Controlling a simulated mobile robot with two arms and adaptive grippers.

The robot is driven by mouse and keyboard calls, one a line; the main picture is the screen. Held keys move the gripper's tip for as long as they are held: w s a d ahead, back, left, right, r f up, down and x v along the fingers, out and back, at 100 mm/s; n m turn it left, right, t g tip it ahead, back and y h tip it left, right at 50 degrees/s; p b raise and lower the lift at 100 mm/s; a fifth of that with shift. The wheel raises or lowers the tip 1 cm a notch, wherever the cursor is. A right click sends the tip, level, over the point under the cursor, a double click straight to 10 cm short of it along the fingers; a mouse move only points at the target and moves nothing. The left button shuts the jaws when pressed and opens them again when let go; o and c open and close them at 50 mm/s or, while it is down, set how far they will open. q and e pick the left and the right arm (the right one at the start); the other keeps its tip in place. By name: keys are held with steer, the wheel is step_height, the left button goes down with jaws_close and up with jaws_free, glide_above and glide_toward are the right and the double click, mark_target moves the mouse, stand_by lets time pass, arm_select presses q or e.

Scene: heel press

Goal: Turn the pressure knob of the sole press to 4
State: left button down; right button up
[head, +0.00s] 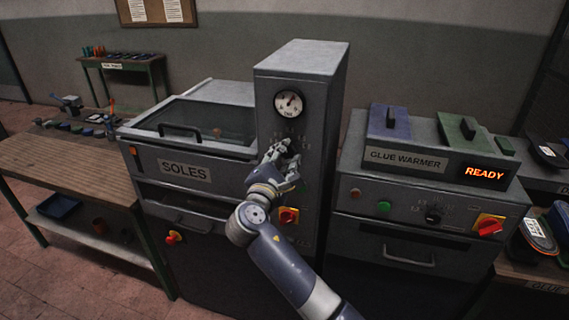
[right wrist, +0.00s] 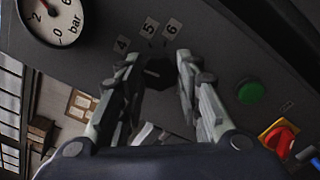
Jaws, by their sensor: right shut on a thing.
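The sole press (head: 300,75) is a tall grey column beside the cabinet marked SOLES. My right gripper (head: 284,150) is at its front panel, below the round pressure gauge (head: 289,103). In the right wrist view, my right gripper (right wrist: 157,75) has its fingers on both sides of the dark pressure knob (right wrist: 158,71) and is shut on it. Labels 4, 5 and 6 (right wrist: 148,30) show above the knob. The other labels and the knob's pointer are hidden or too dark to read. The gauge (right wrist: 52,16) also shows here. My left gripper is not in view.
A green button (right wrist: 251,92) and a red-and-yellow switch (right wrist: 279,137) sit on the panel beside my fingers. The glue warmer (head: 430,180), with its lit READY display, stands to the right. The SOLES cabinet (head: 190,150) and a wooden bench (head: 70,165) stand to the left.

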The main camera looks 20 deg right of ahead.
steer(key=shift+m+b, duration=0.5)
steer(key=shift+m, duration=0.3)
steer(key=o, duration=1)
steer(key=shift+o, duration=0.2)
steer(key=v, duration=1.2)
